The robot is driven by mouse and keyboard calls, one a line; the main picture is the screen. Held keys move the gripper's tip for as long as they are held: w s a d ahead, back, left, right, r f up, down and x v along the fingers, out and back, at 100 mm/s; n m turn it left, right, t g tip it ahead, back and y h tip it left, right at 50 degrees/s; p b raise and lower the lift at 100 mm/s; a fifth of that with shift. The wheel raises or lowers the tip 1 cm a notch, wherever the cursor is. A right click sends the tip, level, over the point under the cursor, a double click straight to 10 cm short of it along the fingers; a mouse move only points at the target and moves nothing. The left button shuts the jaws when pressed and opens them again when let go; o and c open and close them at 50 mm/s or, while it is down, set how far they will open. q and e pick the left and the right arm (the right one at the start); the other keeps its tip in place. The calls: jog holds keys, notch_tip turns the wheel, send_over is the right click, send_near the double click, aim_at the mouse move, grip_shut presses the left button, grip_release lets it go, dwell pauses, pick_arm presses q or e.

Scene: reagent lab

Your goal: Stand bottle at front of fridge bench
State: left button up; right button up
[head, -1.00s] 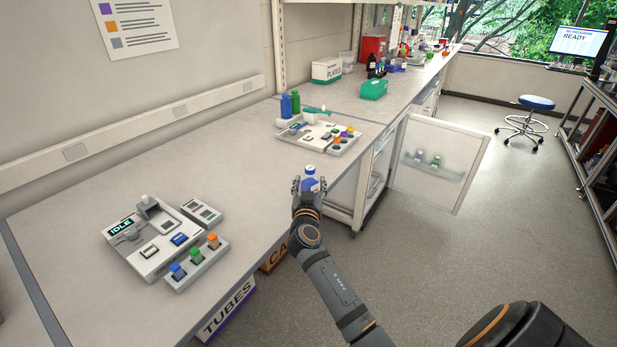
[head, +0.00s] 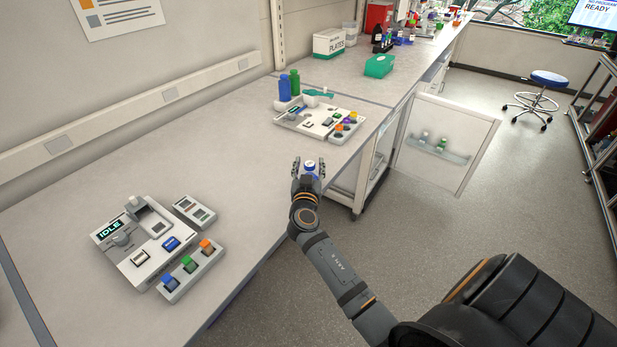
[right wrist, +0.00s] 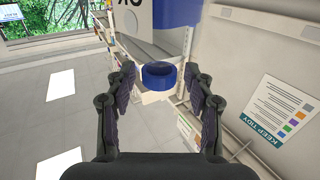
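A small bottle with a blue cap (head: 310,163) is at the front edge of the bench (head: 225,185), in front of the open fridge door. It looks upright; its base is hidden by my right gripper (head: 309,163). The fingers are spread on both sides of it, with gaps beside the cap. In the right wrist view the blue cap (right wrist: 160,75) shows between the fingers (right wrist: 160,85), apart from both. I cannot tell what the bottle's base rests on. My left gripper is not in view.
A device with coloured caps (head: 320,120) and blue and green bottles (head: 289,85) stand behind the gripper. An IDLE device (head: 150,240) is nearer left. The fridge door (head: 450,145) stands open to the right. Bench to the left of the gripper is clear.

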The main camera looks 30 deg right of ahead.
jog(key=shift+w+f, duration=0.15)
jog(key=shift+c, duration=1.2)
jog(key=shift+w+d+f, duration=0.15)
jog(key=shift+d, duration=0.05)
jog(key=shift+c, duration=1.2)
jog(key=c, duration=0.5)
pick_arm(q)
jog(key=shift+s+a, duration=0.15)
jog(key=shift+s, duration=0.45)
pick_arm(e)
grip_shut()
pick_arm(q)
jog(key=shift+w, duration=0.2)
pick_arm(e)
jog(key=shift+r, duration=0.3)
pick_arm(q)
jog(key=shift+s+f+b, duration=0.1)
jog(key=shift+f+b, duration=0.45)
pick_arm(e)
notch_tip(320, 180, up, 28)
jog(key=shift+f, duration=0.2)
